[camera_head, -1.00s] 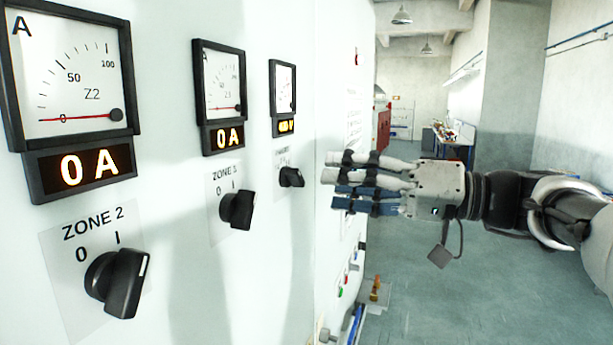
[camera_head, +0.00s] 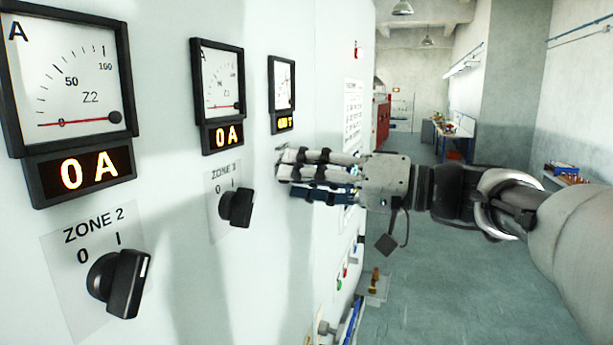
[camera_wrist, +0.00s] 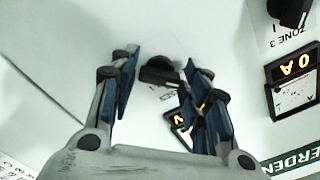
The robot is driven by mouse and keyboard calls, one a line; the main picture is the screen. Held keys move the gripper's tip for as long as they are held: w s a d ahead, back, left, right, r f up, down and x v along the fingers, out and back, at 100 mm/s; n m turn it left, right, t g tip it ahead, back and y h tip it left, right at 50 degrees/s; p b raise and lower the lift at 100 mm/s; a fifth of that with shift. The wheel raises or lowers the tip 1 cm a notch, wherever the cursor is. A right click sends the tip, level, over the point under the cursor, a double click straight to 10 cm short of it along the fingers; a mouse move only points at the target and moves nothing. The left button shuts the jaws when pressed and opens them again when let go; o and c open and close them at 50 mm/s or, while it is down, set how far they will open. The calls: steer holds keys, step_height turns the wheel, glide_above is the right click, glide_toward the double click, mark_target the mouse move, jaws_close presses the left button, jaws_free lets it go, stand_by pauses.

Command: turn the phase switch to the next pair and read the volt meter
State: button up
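The volt meter (camera_head: 282,82) is the farthest meter on the white panel; its needle is too small to read. Its lit amber display (camera_head: 284,123) shows digits too small to read surely, and it shows partly behind a finger in the wrist view (camera_wrist: 179,119). The black phase switch (camera_wrist: 160,74) below it is hidden behind my fingers in the head view. My gripper (camera_head: 282,172) is open at the panel, and in the wrist view its fingers (camera_wrist: 158,62) stand on either side of the switch. Contact cannot be told.
The ZONE 3 knob (camera_head: 236,207) and ZONE 2 knob (camera_head: 118,283) stick out from the panel nearer the camera. Their displays (camera_head: 222,136) and (camera_head: 90,172) read 0 A. Buttons (camera_head: 339,285) sit lower on the far panel. The floor (camera_head: 440,290) at right is open.

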steer(key=c, duration=0.6)
steer(key=shift+m, duration=0.3)
steer(key=shift+c, duration=0.3)
steer(key=shift+m+p, duration=0.8)
steer(key=shift+m, duration=3.3)
steer(key=o, duration=1.1)
